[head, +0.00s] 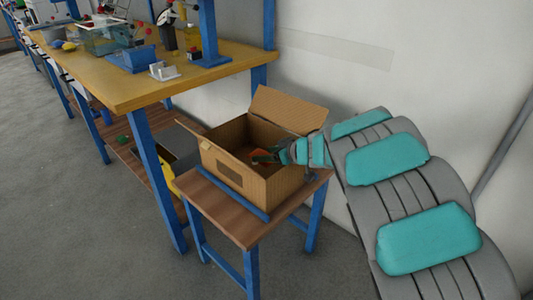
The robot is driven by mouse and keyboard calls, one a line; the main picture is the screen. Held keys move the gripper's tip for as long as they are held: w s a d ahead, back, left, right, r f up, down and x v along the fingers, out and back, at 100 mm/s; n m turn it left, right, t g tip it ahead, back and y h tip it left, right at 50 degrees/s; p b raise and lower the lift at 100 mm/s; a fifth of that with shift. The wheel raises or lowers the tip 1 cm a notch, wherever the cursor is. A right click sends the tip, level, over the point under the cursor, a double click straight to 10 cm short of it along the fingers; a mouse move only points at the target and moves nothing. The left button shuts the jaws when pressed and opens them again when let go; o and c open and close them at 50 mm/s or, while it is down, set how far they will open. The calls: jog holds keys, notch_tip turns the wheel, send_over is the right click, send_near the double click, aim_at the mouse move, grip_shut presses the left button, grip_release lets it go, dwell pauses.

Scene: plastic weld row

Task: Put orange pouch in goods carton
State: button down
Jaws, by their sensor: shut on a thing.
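The goods carton (235,179) is an open brown cardboard box with raised flaps, standing on a small wood-topped table (240,228) with blue legs. My arm reaches in from the right, over the carton's right side. My gripper (266,157) is at the carton's opening and is shut on the orange pouch (260,154). Only a small orange patch of the pouch shows; the gripper hides the rest. I cannot tell whether the pouch touches the carton's floor.
A long yellow workbench (160,78) with blue posts stands to the left, carrying a blue fixture (138,58) and several small parts. A lower shelf under it holds a dark and yellow container (178,160). A pale wall is close behind the carton. The grey floor at front left is clear.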

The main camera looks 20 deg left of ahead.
jog(key=shift+s+f, duration=0.1)
jog(key=shift+f, duration=0.5)
jog(key=shift+c, duration=2.2)
grip_release()
jog(key=shift+d, duration=0.1)
jog(key=o, duration=0.4)
jog(key=shift+f, duration=0.25)
jog(key=shift+o, duration=0.2)
jog(key=shift+s+f, duration=0.1)
jog(key=shift+r, duration=0.2)
jog(key=r+v, duration=0.1)
jog(key=v, duration=1.1)
jog(key=shift+w+r, duration=0.2)
jog(key=shift+r, duration=0.25)
